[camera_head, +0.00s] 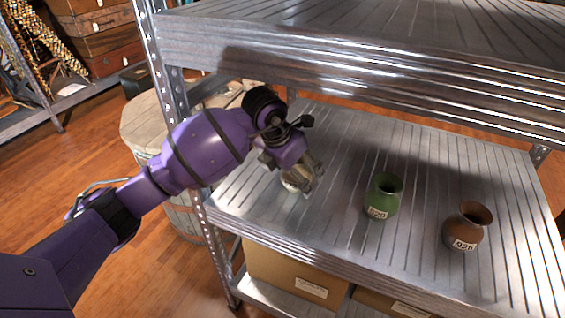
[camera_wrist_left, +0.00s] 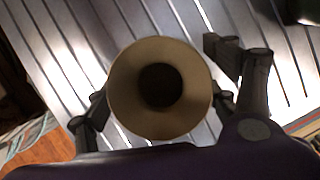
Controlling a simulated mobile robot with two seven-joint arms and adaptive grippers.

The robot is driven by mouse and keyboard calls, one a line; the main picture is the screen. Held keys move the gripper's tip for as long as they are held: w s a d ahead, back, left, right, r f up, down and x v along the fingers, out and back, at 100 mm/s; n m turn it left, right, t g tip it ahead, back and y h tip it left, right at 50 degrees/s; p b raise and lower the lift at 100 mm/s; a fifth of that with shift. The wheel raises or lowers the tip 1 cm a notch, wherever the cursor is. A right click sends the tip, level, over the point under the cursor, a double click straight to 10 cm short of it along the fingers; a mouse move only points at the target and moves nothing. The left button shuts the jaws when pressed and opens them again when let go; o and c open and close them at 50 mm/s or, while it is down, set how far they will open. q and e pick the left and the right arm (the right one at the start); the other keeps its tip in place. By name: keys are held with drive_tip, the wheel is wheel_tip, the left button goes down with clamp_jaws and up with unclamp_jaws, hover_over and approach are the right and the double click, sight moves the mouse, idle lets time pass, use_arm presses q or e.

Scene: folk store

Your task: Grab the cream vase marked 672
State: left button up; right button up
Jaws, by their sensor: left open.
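The cream vase (camera_wrist_left: 160,117) stands in the wrist view with its round, flared mouth facing the camera and a dark opening in the middle. In the head view only a pale bit of it (camera_head: 291,184) shows, mostly hidden behind my left gripper (camera_head: 306,179). In the wrist view the open fingers of my left gripper (camera_wrist_left: 160,98) lie on both sides of the vase. I cannot tell whether they touch it. Its 672 mark is not visible. My right gripper is not in view.
A green vase (camera_head: 383,197) and a brown vase (camera_head: 467,227) with number labels stand to the right on the ribbed metal shelf (camera_head: 430,150). An upper shelf (camera_head: 330,62) hangs above, and a metal post (camera_head: 175,85) stands at left. Cardboard boxes (camera_head: 290,275) sit below.

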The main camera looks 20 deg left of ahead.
use_arm(q)
drive_tip(key=shift+c, duration=0.5)
drive_tip(key=shift+r, duration=0.1)
drive_tip(key=c, duration=1.3)
